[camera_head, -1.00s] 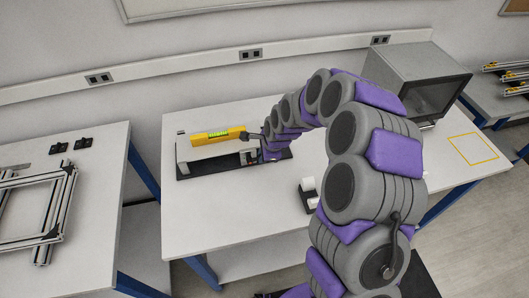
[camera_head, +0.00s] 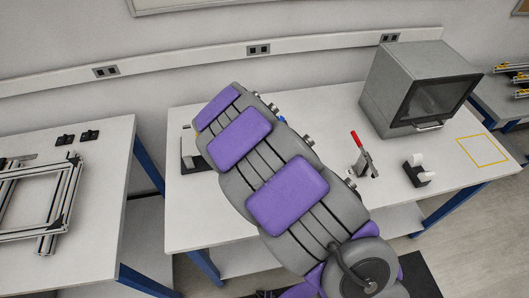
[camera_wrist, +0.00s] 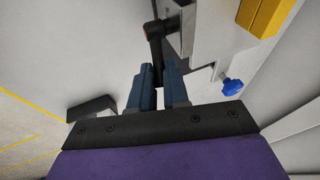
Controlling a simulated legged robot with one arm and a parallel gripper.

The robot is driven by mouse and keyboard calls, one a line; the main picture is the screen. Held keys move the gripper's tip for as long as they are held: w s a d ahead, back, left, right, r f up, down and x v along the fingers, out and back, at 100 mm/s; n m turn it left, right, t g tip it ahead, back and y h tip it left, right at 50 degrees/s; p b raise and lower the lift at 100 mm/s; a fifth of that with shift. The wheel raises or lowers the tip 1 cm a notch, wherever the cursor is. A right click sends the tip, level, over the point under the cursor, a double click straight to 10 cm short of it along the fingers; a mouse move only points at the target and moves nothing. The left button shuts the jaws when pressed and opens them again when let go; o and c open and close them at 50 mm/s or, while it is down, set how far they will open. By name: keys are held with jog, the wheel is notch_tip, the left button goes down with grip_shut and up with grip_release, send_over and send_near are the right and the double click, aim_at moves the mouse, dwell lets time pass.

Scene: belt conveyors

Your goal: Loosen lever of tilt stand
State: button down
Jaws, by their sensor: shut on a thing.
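In the wrist view, the tilt stand (camera_wrist: 208,30) is a pale plate with a dark edge at the top. Its black lever (camera_wrist: 155,48) has an orange-ringed pivot and hangs down between my fingers. My gripper (camera_wrist: 159,78) is shut on the lever with its blue fingers. A yellow spirit level (camera_wrist: 263,14) lies on the stand at the upper right. A blue knob (camera_wrist: 232,86) sticks out to the right of the lever. In the head view, my arm hides the gripper and most of the stand; only its left end (camera_head: 190,152) shows.
In the head view, a red-handled clamp (camera_head: 362,155) and a black holder with white pieces (camera_head: 416,172) stand right of my arm. A grey oven-like box (camera_head: 415,85) is behind them. An aluminium frame (camera_head: 62,205) lies on the left table.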

jog(key=shift+a+t+h+b, duration=0.3)
jog(key=shift+a+h+b, duration=0.25)
jog(key=shift+b, duration=0.3)
jog(key=shift+s+a+f+n+t+h+b, duration=0.25)
jog(key=shift+a+t+h+b, duration=0.4)
jog(key=shift+h+b, duration=0.8)
jog(key=shift+s+a+f+n+t+h+b, duration=0.1)
jog(key=shift+s+a+n+t+h+b, duration=0.3)
jog(key=shift+a+h+b, duration=0.75)
jog(key=shift+s+a+f+n+t+h+b, duration=0.15)
jog(key=shift+a+n+t+h+b, duration=0.45)
jog(key=shift+h+b, duration=1.05)
jog(key=shift+d+h, duration=0.1)
jog(key=shift+h, duration=0.2)
jog(key=c, duration=1.1)
grip_release()
jog(key=shift+w, duration=0.1)
jog(key=shift+c, duration=0.2)
jog(key=shift+o, duration=0.2)
